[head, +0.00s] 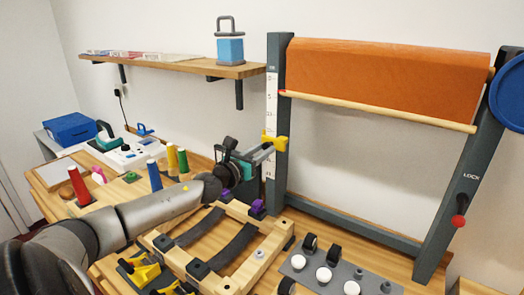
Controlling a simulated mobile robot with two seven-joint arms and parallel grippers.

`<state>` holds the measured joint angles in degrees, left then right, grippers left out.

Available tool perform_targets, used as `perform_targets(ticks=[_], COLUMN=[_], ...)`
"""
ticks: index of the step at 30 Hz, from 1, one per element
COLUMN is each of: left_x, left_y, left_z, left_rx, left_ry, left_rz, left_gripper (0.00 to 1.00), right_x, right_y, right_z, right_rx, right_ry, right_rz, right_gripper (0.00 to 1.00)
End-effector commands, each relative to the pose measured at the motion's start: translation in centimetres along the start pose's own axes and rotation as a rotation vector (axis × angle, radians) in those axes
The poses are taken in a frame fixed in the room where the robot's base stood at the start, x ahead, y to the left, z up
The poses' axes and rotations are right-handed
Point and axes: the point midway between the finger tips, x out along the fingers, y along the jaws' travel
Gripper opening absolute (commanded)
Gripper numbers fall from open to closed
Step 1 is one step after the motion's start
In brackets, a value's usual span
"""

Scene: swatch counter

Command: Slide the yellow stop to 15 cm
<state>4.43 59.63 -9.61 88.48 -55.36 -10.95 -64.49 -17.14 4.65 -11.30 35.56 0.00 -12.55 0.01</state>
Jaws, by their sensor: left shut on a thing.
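The yellow stop (281,143) sits on the dark left post (281,190) of the roller frame, beside a white scale strip (271,100). The strip's numbers are too small to read surely, so I cannot tell the stop's exact value. My left gripper (266,151) reaches in from the left and is shut on the yellow stop. The gripper hides part of the scale around the stop. My right gripper is not in view.
An orange fabric roll (390,75) with a wooden bar (380,111) hangs in the frame. A wooden rack (268,262) lies below my left arm. A grey plate with knobs (335,275) is at the front. A shelf (170,66) holds a blue weight (230,50).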

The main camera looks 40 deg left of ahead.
Motion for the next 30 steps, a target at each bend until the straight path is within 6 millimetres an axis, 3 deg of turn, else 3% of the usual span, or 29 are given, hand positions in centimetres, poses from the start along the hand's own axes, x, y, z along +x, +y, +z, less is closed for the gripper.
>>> perform_targets(ticks=[1, 2, 9, 20, 30], left_x=[0.0, 0.0, 0.0, -0.3, -2.7], left_y=[0.1, 0.1, 0.0, 0.0, -0.1], left_z=[0.2, 0.2, 0.1, -0.1, -0.2], left_rx=[0.0, 0.0, 0.0, 0.0, 0.002], left_ry=[-0.003, -0.003, -0.001, 0.002, 0.004], left_rz=[0.002, 0.002, 0.001, 0.0, -0.002], left_gripper=[0.0, 0.36, 0.63, 0.63, 0.63], right_x=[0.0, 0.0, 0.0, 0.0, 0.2], right_y=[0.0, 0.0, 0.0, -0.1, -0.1], right_z=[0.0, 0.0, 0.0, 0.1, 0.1], right_rx=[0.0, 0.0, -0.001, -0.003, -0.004], right_ry=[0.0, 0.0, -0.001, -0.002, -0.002], right_rz=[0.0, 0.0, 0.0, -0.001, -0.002], right_gripper=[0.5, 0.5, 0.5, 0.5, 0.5])
